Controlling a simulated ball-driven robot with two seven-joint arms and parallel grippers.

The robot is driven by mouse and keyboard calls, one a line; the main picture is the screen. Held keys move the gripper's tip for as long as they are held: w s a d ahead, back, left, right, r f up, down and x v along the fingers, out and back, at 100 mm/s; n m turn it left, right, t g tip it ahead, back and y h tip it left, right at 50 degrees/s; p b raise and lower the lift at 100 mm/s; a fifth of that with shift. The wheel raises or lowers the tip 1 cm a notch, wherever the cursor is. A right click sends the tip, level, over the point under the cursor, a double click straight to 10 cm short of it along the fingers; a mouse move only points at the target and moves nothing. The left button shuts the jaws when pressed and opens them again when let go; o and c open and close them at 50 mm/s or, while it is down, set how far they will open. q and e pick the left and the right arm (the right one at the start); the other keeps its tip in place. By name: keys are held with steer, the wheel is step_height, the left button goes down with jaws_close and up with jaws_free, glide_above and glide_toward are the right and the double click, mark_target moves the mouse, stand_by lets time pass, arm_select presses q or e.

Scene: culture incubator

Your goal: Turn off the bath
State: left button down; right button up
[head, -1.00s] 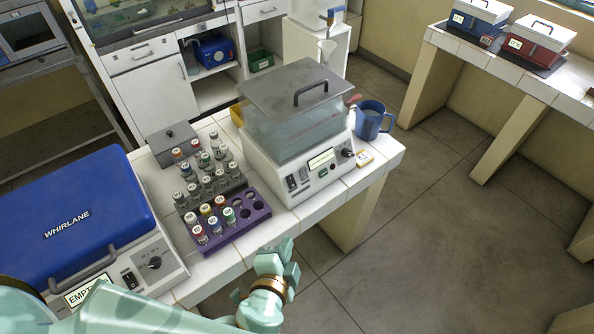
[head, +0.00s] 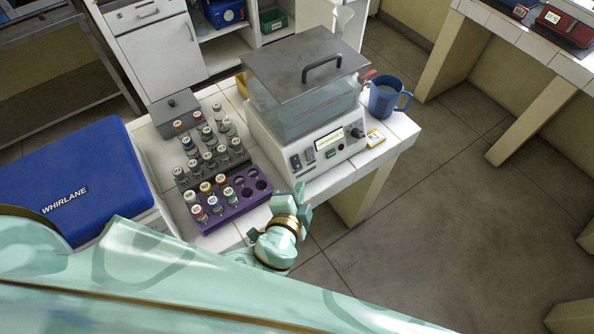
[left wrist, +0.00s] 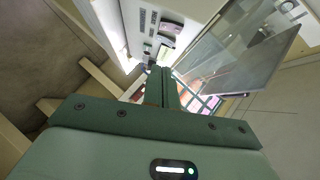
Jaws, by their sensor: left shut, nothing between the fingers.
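The bath (head: 304,100) stands at the right end of the white tiled bench, with a grey lid on its clear tank. Its front panel carries a dark rocker switch (head: 296,162), a second switch beside it, a lit display (head: 329,138), a small green-marked button and a dark knob (head: 357,133). My left gripper (head: 297,198) is shut and empty, in front of and below the panel, apart from it. In the left wrist view the shut fingers (left wrist: 162,88) point toward the panel and tank (left wrist: 215,60). My right gripper is not in view.
A purple and grey rack (head: 240,206) with several capped vials stands left of the bath. A blue centrifuge marked WHIRLANE (head: 70,180) is at the left. Floor in front of the bench is clear.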

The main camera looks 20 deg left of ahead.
mark_target(299, 164)
arm_select(q)
steer(key=shift+w+a+f, duration=0.5)
steer(key=shift+w+f, duration=0.2)
steer(key=shift+w, duration=0.5)
steer(key=shift+w+a+f, duration=0.5)
steer(key=shift+w+f, duration=0.2)
steer(key=shift+w, duration=0.55)
steer(key=shift+w+a+f, duration=0.5)
steer(key=shift+w+f, duration=0.2)
steer(key=shift+w, duration=0.5)
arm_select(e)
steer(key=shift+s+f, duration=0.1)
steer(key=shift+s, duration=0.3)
arm_select(q)
steer(key=shift+f+b, duration=0.45)
steer(key=shift+b, duration=0.35)
steer(key=shift+a+r, duration=0.1)
steer(key=shift+r, duration=0.05)
steer(key=shift+w+r, duration=0.1)
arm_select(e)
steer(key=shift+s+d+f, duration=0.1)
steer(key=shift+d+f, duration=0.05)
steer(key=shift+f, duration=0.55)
arm_select(q)
steer(key=shift+r, duration=0.1)
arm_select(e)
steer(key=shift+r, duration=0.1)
